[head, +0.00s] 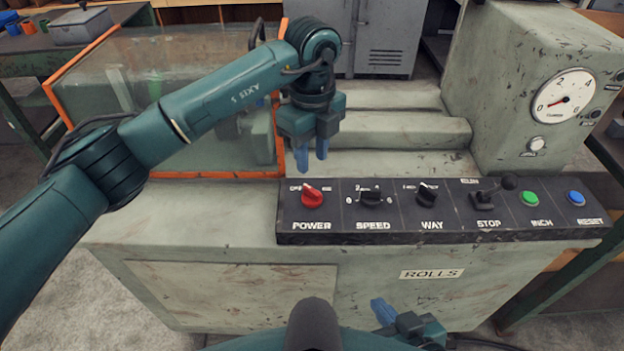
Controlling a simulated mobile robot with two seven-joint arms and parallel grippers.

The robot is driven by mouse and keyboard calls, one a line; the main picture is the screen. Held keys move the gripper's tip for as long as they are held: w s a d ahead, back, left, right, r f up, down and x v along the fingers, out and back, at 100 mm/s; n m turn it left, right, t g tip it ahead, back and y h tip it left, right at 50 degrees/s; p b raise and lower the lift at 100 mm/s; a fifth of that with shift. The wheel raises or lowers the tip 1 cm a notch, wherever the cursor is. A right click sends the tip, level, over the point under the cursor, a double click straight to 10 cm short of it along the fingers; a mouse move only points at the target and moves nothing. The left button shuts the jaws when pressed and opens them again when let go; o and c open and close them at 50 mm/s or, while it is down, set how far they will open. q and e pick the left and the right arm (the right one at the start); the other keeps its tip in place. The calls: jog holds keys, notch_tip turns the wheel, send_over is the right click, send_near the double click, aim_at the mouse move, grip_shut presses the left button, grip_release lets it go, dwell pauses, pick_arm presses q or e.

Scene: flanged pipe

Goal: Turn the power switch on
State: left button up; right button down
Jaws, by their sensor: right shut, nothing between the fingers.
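The power switch (312,196) is a red rotary knob at the left end of the black control panel (400,228), above the word POWER. Its pointer seems tilted to the upper left, towards the OFF mark. My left gripper (312,158) hangs above and just behind the knob, fingers pointing down and apart, with nothing between them. It looks clear of the knob. My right gripper (383,312) is low in front of the machine, below the panel, shut and empty; part of it is hidden at the bottom edge.
Right of the power switch are the black speed knob (371,197), way knob (427,194), stop lever (488,196), green inch button (529,198) and blue reset button (576,198). An orange-framed guard (90,52) stands at left, a gauge housing (520,70) at right.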

aim_at(312, 189)
pick_arm(q)
notch_tip(312, 189, down, 8)
jog(key=shift+w+f, duration=0.1)
jog(key=shift+f, duration=0.1)
grip_shut()
dwell(0.4)
